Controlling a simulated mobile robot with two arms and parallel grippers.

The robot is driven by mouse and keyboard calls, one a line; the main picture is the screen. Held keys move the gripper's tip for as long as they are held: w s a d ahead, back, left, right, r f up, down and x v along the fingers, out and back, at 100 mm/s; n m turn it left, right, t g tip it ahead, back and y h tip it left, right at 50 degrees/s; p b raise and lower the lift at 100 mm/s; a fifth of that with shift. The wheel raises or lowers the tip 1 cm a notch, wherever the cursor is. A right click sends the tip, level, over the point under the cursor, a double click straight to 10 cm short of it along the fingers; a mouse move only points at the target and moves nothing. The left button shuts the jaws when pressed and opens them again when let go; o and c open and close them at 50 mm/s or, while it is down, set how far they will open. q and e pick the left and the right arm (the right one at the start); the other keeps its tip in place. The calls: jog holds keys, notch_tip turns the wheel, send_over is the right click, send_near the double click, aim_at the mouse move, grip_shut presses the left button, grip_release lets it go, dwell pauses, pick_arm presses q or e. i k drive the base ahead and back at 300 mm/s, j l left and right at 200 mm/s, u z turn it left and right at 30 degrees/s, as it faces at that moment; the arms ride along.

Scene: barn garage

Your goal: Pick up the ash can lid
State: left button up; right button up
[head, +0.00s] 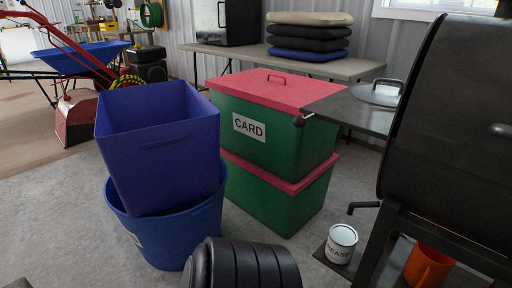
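A round grey metal lid (377,95) with a raised handle on top lies on the dark side shelf (345,110) of a black barrel grill (450,130). I take it to be the ash can lid. Its right edge is partly hidden by the grill body. Neither of my grippers is in view.
Two stacked green boxes with red lids (250,90), the upper marked CARD, stand left of the shelf. Blue bins (155,140) stand further left. A black ribbed object (243,265) is at the bottom. A white can (341,243) sits low by the grill. Floor shows between.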

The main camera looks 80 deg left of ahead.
aim_at(380, 95)
jog(key=i+l+u, duration=0.1)
jog(key=l+u, duration=0.45)
jog(key=u, duration=2.15)
